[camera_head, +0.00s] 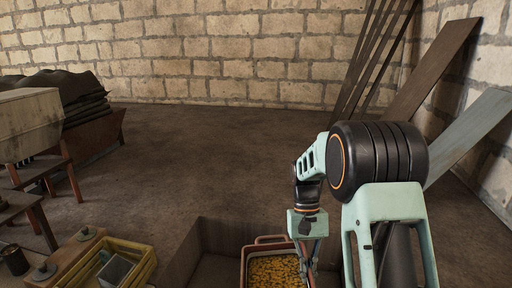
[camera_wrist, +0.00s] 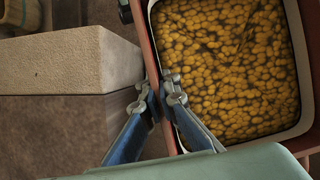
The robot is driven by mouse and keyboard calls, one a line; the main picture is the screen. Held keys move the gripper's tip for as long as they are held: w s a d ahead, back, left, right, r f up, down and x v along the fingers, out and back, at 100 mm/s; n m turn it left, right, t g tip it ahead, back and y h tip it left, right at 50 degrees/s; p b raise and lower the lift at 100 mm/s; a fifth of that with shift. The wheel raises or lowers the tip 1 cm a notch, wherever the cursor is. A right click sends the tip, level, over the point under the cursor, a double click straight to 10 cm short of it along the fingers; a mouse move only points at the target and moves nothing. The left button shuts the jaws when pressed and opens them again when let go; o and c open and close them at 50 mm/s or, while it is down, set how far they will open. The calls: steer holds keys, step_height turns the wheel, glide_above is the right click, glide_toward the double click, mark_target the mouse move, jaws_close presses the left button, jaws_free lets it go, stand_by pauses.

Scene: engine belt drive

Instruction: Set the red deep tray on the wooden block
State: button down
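The red deep tray (camera_head: 267,239) is at the bottom of the head view, filled with yellow-orange lumps and cut off by the frame edge. In the wrist view the tray (camera_wrist: 146,48) shows its reddish side wall and pale inner lining. My gripper (camera_head: 306,262) is at the tray's right side in the head view. In the wrist view my gripper (camera_wrist: 158,92) has one finger outside and one inside this wall, both tips against it. A pale, rough-topped block (camera_wrist: 65,62) lies beside the tray, apart from it; it appears to be the wooden block. My arm may hide it in the head view.
A brown box-like structure (camera_head: 228,236) stands behind and left of the tray. A yellow crate (camera_head: 132,247) holding a grey container is at lower left. Wooden benches and a pale chest (camera_head: 28,122) are at left; planks (camera_head: 425,75) lean at right. The middle floor is clear.

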steer(key=shift+s+r+p, duration=0.2)
steer(key=shift+r+p, duration=1)
steer(key=shift+p, duration=0.4)
steer(key=shift+s+r+p, duration=0.15)
steer(key=shift+r+p, duration=1.05)
steer(key=shift+p, duration=0.35)
steer(key=shift+s+r+p, duration=0.2)
steer(key=shift+r+p, duration=1)
steer(key=shift+p, duration=0.4)
